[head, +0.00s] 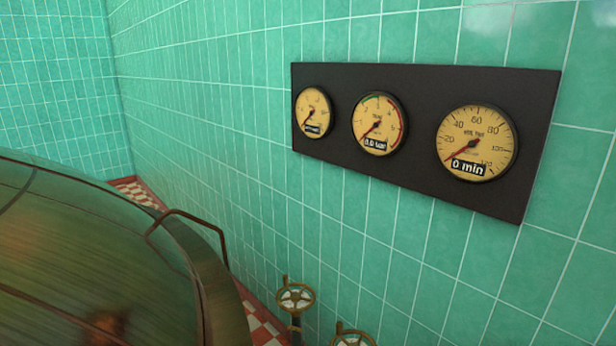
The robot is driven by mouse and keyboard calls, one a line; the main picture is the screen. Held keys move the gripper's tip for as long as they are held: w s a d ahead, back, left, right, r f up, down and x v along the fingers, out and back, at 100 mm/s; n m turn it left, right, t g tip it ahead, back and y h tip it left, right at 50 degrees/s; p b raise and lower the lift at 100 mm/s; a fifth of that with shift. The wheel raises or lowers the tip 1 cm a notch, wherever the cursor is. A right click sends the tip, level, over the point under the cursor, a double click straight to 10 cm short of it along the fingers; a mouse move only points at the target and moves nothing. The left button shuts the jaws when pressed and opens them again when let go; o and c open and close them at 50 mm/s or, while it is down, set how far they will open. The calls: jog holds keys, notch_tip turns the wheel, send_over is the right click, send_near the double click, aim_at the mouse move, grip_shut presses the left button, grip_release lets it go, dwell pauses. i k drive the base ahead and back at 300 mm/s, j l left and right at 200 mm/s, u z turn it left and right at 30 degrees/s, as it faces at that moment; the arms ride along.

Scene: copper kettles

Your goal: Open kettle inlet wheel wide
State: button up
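Two brass valve wheels stand low by the tiled wall in the head view. One spoked wheel (296,298) shows whole on a dark stem, with a small handle standing up from its rim. The second wheel (353,338) is cut off by the bottom edge. I cannot tell which one is the kettle inlet wheel, nor how far either is turned. The large copper kettle (90,255) with a greenish sheen fills the lower left, with a dark bar handle (190,215) on it. My gripper is not in view.
A black panel (425,85) on the green tiled wall carries three yellow gauges. The middle gauge (380,124) reads 0.0 bar and the right gauge (477,143) reads 0 min; the left gauge (313,113) is too small to read. A narrow strip of red-and-white checkered floor (262,328) lies between kettle and wall.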

aim_at(285, 278)
jog(key=i+l+u, duration=0.15)
jog(key=i, duration=0.35)
jog(key=i+u, duration=0.15)
jog(key=i, duration=0.4)
